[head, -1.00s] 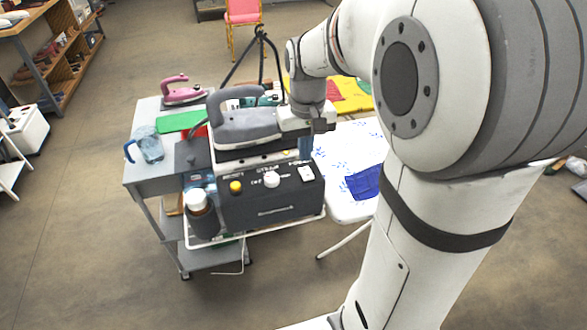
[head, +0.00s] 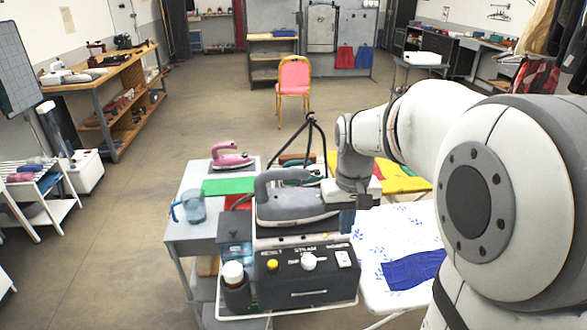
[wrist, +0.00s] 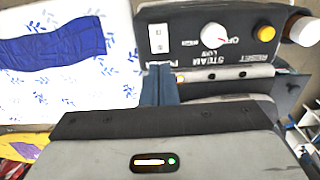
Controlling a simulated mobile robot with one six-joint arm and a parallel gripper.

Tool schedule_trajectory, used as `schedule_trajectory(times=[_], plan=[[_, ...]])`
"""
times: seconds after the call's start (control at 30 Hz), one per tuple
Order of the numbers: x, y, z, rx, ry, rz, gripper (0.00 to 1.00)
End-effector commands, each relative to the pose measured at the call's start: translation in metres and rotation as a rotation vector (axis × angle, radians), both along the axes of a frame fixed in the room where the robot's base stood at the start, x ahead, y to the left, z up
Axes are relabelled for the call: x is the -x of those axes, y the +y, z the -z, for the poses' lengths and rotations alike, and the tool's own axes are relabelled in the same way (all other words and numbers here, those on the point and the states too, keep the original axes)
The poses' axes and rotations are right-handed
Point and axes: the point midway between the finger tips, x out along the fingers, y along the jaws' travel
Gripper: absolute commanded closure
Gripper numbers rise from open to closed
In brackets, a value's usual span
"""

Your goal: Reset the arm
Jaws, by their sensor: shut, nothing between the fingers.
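My gripper (head: 347,222) hangs pointing down at the right end of the grey iron (head: 295,207). Its blue-grey fingers are together and empty; they also show in the wrist view (wrist: 160,84). The iron rests on top of the black steam station (head: 305,277). In the head view the fingers are close beside the iron and the station's right side; I cannot tell whether they touch either. The wrist view shows the station's panel upside down, with a white switch (wrist: 158,38), a white knob (wrist: 214,37) and a yellow button (wrist: 265,33).
A patterned ironing board (head: 385,235) with a blue cloth (head: 413,270) stands right. Open floor lies left; a pink chair (head: 294,78) stands behind.

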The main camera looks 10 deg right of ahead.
Motion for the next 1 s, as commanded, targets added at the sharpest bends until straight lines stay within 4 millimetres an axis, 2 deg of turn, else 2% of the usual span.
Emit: schedule_trajectory(times=[0.17, 0.4, 0.6, 0.77, 1.0], plan=[[0.022, 0.006, -0.007, 0.003, -0.04, -0.001, 1.0], [0.089, 0.02, -0.013, 0.006, -0.168, 0.0, 1.0], [0.129, 0.027, -0.005, 0.003, -0.248, 0.0, 1.0], [0.141, 0.028, -0.001, 0.002, -0.274, 0.002, 1.0], [0.142, 0.028, 0.0, 0.002, -0.275, 0.002, 1.0]])
